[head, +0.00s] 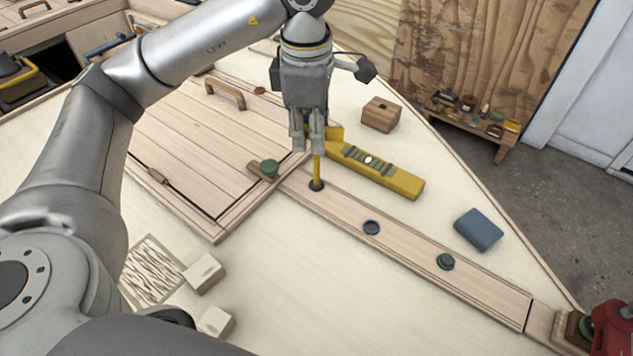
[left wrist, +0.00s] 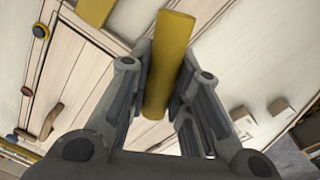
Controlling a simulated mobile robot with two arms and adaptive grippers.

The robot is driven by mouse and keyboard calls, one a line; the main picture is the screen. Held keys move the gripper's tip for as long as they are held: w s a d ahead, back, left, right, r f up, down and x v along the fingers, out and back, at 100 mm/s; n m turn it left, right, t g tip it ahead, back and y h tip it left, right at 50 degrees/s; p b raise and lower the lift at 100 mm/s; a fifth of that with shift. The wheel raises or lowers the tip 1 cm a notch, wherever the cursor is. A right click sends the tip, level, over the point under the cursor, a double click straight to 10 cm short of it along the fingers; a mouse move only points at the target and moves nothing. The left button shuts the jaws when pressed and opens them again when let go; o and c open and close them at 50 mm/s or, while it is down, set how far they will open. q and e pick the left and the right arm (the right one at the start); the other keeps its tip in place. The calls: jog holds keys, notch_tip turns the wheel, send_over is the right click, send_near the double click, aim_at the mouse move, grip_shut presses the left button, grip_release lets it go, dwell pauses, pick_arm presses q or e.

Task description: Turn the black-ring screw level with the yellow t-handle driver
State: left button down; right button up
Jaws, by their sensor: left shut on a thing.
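My left gripper (head: 307,146) is shut on the yellow t-handle driver (head: 317,168), pointing down over the plank (head: 410,246). In the left wrist view the driver's thick yellow bar (left wrist: 170,65) lies between the fingers. The driver's shaft runs down to the black-ring screw (head: 317,185) at the plank's upper left end. Its tip appears to meet the screw, whose head is partly hidden, so I cannot tell how level it sits. My right gripper is not in view.
A yellow spirit level (head: 398,181) lies close behind the driver. A wooden block (head: 381,114) and a blue box (head: 479,230) stand on the right. A red tool (head: 612,326) is at the lower right.

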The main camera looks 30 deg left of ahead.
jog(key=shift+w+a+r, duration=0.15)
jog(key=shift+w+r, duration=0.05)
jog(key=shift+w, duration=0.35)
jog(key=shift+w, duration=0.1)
pick_arm(q)
jog(key=shift+f, duration=0.1)
